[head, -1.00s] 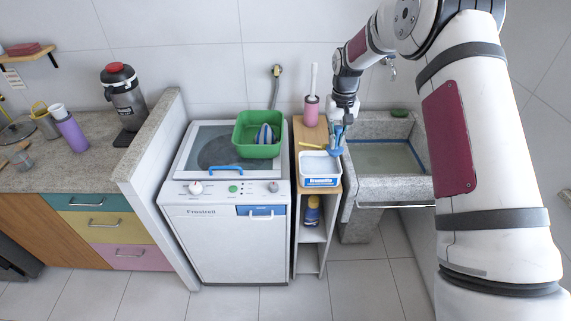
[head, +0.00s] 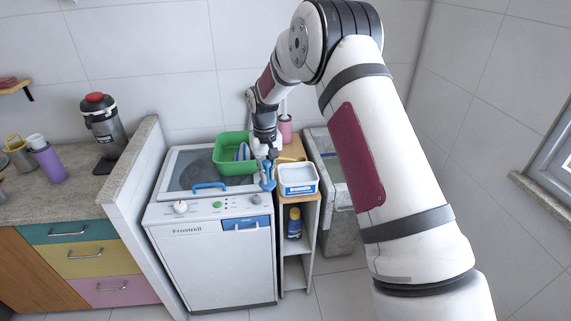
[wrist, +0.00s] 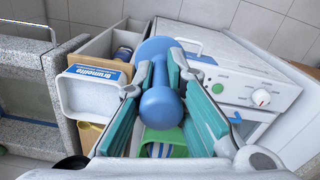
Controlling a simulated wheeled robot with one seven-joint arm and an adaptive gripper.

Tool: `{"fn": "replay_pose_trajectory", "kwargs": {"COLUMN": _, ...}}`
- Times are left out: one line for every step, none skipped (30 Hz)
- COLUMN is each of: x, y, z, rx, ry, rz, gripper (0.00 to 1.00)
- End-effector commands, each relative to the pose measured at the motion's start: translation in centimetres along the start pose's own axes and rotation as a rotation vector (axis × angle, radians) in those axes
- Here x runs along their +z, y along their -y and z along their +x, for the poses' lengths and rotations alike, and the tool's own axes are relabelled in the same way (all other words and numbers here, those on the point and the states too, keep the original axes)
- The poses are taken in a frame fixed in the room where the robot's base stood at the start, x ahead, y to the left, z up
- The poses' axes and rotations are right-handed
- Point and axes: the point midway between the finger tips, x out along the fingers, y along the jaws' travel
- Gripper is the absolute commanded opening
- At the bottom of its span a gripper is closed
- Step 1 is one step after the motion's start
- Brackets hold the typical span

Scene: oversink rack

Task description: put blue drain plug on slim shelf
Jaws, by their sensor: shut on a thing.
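The blue drain plug (head: 267,183) is held in my gripper (head: 267,170), above the right front part of the washing machine top, just left of the white tub. In the wrist view the plug (wrist: 161,105) shows two rounded blue ends joined by a narrower neck, between the green-padded fingers of my gripper (wrist: 160,75). The fingers are shut on it and hide part of the neck. The slim shelf (head: 311,225) is the narrow wooden-topped unit between the washing machine and the sink.
The white tub (head: 298,190) fills the front of the shelf top. A yellow-handled tool (head: 291,159) and a pink holder (head: 285,128) are behind it. A bottle (head: 294,224) stands in a lower compartment. A green basin (head: 228,145) sits on the washing machine (head: 215,265).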

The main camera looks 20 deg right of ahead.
Motion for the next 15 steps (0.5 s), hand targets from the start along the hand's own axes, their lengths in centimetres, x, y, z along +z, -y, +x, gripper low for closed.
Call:
{"fn": "replay_pose_trajectory", "kwargs": {"x": -0.6, "y": -0.1, "z": 0.7, "rx": 0.001, "ry": -0.001, "rz": 0.000, "gripper": 0.00}}
{"fn": "replay_pose_trajectory", "kwargs": {"x": -0.8, "y": -0.1, "z": 0.9, "rx": 0.001, "ry": -0.001, "rz": 0.000, "gripper": 0.00}}
{"fn": "replay_pose_trajectory", "kwargs": {"x": -0.9, "y": -0.1, "z": 1.4, "rx": 0.001, "ry": 0.000, "rz": 0.000, "gripper": 0.00}}
{"fn": "replay_pose_trajectory", "kwargs": {"x": -1.1, "y": -0.1, "z": 1.7, "rx": 0.001, "ry": 0.001, "rz": 0.000, "gripper": 0.00}}
{"fn": "replay_pose_trajectory", "kwargs": {"x": -1.2, "y": -0.1, "z": 2.0, "rx": 0.001, "ry": 0.000, "rz": 0.000, "gripper": 0.00}}
{"fn": "replay_pose_trajectory", "kwargs": {"x": -1.4, "y": 0.0, "z": 2.5, "rx": 0.001, "ry": -0.001, "rz": 0.000, "gripper": 0.00}}
{"fn": "replay_pose_trajectory", "kwargs": {"x": -1.6, "y": 0.0, "z": 2.9, "rx": 0.001, "ry": -0.001, "rz": -0.001, "gripper": 0.00}}
{"fn": "replay_pose_trajectory", "kwargs": {"x": -1.8, "y": 0.0, "z": 3.4, "rx": 0.001, "ry": 0.000, "rz": -0.001, "gripper": 0.00}}
{"fn": "replay_pose_trajectory", "kwargs": {"x": -2.0, "y": 0.0, "z": 4.1, "rx": 0.001, "ry": 0.000, "rz": -0.001, "gripper": 0.00}}
{"fn": "replay_pose_trajectory", "kwargs": {"x": -2.2, "y": 0.0, "z": 4.7, "rx": 0.001, "ry": 0.000, "rz": -0.001, "gripper": 0.00}}
{"fn": "replay_pose_trajectory", "kwargs": {"x": -2.3, "y": 0.0, "z": 5.3, "rx": 0.001, "ry": 0.000, "rz": -0.002, "gripper": 0.00}}
{"fn": "replay_pose_trajectory", "kwargs": {"x": -2.5, "y": 0.0, "z": 6.1, "rx": 0.001, "ry": 0.000, "rz": -0.002, "gripper": 0.00}}
{"fn": "replay_pose_trajectory", "kwargs": {"x": -2.5, "y": 0.0, "z": 6.7, "rx": 0.001, "ry": 0.000, "rz": -0.002, "gripper": 0.00}}
{"fn": "replay_pose_trajectory", "kwargs": {"x": -2.6, "y": 0.0, "z": 7.2, "rx": 0.001, "ry": 0.001, "rz": -0.002, "gripper": 0.00}}
{"fn": "replay_pose_trajectory", "kwargs": {"x": -2.6, "y": 0.0, "z": 8.0, "rx": 0.001, "ry": 0.000, "rz": -0.002, "gripper": 0.00}}
